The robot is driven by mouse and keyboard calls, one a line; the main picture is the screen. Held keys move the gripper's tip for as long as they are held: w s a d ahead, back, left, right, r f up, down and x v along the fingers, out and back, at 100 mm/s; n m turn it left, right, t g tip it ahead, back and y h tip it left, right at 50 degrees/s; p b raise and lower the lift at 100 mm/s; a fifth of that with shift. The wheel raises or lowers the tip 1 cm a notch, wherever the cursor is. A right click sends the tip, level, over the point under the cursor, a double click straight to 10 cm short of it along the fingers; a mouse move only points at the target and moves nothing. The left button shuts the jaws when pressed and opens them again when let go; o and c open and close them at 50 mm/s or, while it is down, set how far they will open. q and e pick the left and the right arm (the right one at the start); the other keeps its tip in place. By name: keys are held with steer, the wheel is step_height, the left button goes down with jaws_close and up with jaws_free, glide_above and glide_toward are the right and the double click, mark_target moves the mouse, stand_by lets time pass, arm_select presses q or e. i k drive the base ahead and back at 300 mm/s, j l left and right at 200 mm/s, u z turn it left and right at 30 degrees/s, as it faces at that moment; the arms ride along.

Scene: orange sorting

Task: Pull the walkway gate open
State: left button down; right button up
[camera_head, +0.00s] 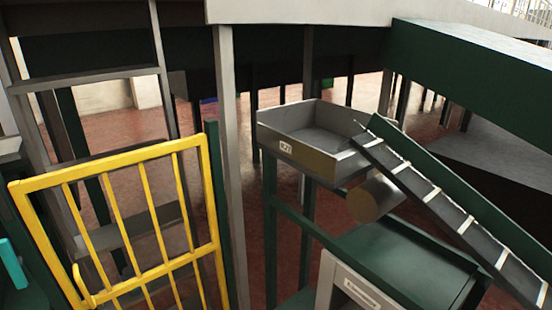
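The yellow walkway gate (107,161) stands at the left of the head view, a frame of upright bars with a cross rail. Its lower part runs out of the picture. A short yellow upright piece (80,283) sticks up at its lower left, perhaps a handle. A dark green post (215,200) stands right beside the gate's right edge. I cannot tell whether the gate is latched or ajar. Neither of my grippers shows for certain.
A teal piece (12,265) at the left edge is cut off and unclear. A grey bin (318,150) on green legs stands right of centre, beside a sloping conveyor (440,205). A grey post (227,130) rises behind the gate. Reddish floor shows beyond.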

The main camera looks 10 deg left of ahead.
mark_target(18, 190)
steer(key=u, duration=1.3)
steer(key=i+l+z, duration=0.1)
steer(key=i+l, duration=0.45)
steer(key=i, duration=0.15)
